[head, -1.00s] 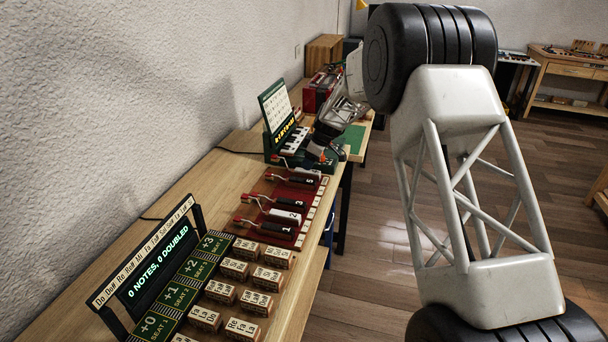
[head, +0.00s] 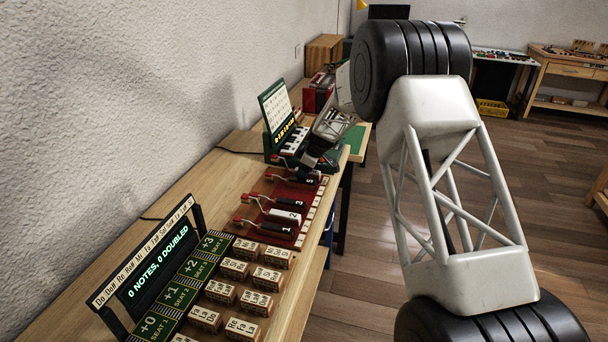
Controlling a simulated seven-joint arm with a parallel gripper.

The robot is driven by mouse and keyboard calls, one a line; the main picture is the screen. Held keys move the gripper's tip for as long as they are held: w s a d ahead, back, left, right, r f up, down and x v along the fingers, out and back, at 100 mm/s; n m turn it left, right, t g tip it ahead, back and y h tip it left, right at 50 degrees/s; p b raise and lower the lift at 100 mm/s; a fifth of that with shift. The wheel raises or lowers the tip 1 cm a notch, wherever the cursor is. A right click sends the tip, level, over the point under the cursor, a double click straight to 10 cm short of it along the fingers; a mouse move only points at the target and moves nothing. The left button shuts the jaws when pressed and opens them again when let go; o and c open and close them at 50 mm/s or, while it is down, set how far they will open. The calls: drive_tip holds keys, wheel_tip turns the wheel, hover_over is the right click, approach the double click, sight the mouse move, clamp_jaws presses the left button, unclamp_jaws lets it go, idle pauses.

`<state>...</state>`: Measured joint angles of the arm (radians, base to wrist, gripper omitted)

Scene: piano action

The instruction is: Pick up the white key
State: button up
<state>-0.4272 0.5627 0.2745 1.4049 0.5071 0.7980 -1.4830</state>
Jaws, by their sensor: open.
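On the red board (head: 250,218) lies a white key-like piece (head: 286,215) marked 2, between dark pieces, each beside a red-tipped metal lever. A small keyboard with white keys (head: 293,141) sits in the green device behind the board. Which of these is the white key, I cannot tell. My gripper (head: 312,162) is open and points down over the far end of the red board, close to the dark piece (head: 308,178) there. It is beyond the white piece and right of the keyboard. Its fingertips are small and partly hidden.
In front stand several lettered wooden blocks (head: 220,292), a green seat board (head: 191,270) and a display (head: 158,258). A wooden box (head: 324,54) and red case (head: 319,92) stand behind. The bench edge runs along the right.

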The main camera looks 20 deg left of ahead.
idle(0.5)
drive_tip(key=c, duration=1)
drive_tip(key=shift+c, duration=0.2)
drive_tip(key=shift+r, duration=0.15)
drive_tip(key=shift+r, duration=1.45)
drive_tip(key=shift+s+r, duration=0.15)
drive_tip(key=shift+r, duration=0.1)
drive_tip(key=s+d, duration=0.2)
drive_tip(key=s, duration=0.2)
drive_tip(key=s+d+r, duration=0.1)
drive_tip(key=s+d, duration=0.2)
drive_tip(key=s, duration=0.2)
drive_tip(key=s+d, duration=0.2)
drive_tip(key=s, duration=0.3)
drive_tip(key=shift+d+r, duration=0.15)
